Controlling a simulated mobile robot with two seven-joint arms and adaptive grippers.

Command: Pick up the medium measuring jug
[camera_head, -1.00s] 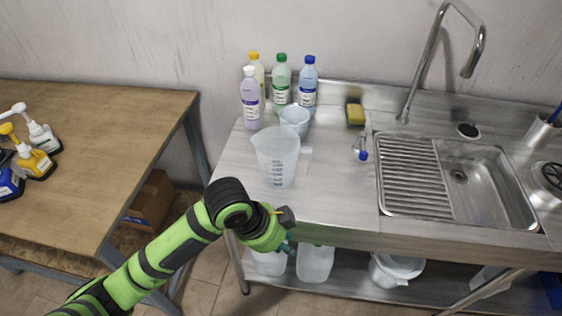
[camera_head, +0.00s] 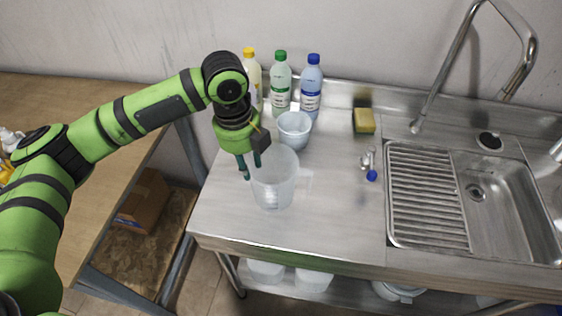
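Two measuring jugs stand upright on the steel counter. The larger, translucent jug (camera_head: 277,185) is in front, and a smaller bluish-white jug (camera_head: 294,128) stands behind it. I cannot tell for sure which of them is the medium one. My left gripper (camera_head: 252,170) points down at the left rim of the larger jug, its two dark green fingers apart with a gap between them. It appears to hold nothing. Whether a finger is inside the jug or touches it is unclear. My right gripper is out of view.
Yellow-, green- and blue-capped bottles (camera_head: 281,82) stand behind the jugs. A sponge (camera_head: 364,120) and a small blue-ended item (camera_head: 371,174) lie to the right, before the sink (camera_head: 470,200). The counter's front (camera_head: 320,225) is clear. A wooden table (camera_head: 60,95) is at left.

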